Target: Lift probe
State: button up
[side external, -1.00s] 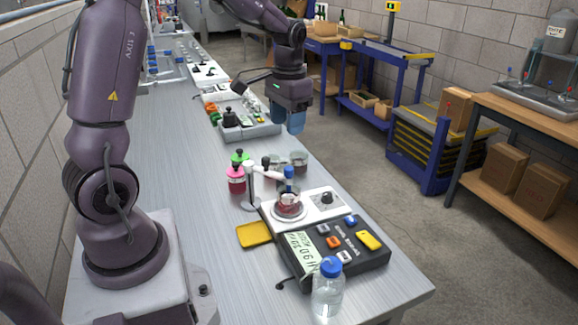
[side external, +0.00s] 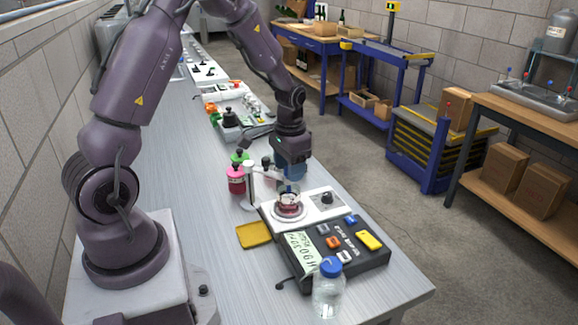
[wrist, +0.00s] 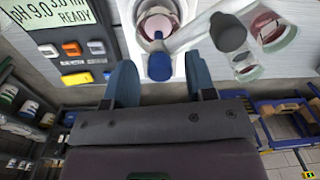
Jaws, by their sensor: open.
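The probe has a blue cap (wrist: 159,66), seen from above in the wrist view, over a beaker of red liquid (side external: 288,204) on the white stirrer (side external: 322,207). A pale holder arm (wrist: 193,33) reaches to it. My gripper (wrist: 161,79) is open, its blue fingers to the left and right of the cap in that picture, with gaps showing. In the side view my gripper (side external: 290,172) is just above the beaker and mostly hides the cap. Whether the fingers are down at the cap's height I cannot tell.
The meter (side external: 300,252) with a green display and coloured buttons lies in front. A clear bottle with a blue cap (side external: 329,290) and a yellow tray (side external: 254,235) are near. Glass beakers (wrist: 266,24) are also close.

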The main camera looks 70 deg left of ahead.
grip_shut()
notch_tip(320, 180, up, 4)
jog(key=shift+r, duration=0.5)
grip_release()
notch_tip(320, 180, up, 13)
jog(key=shift+d, duration=0.2)
dwell(0.4)
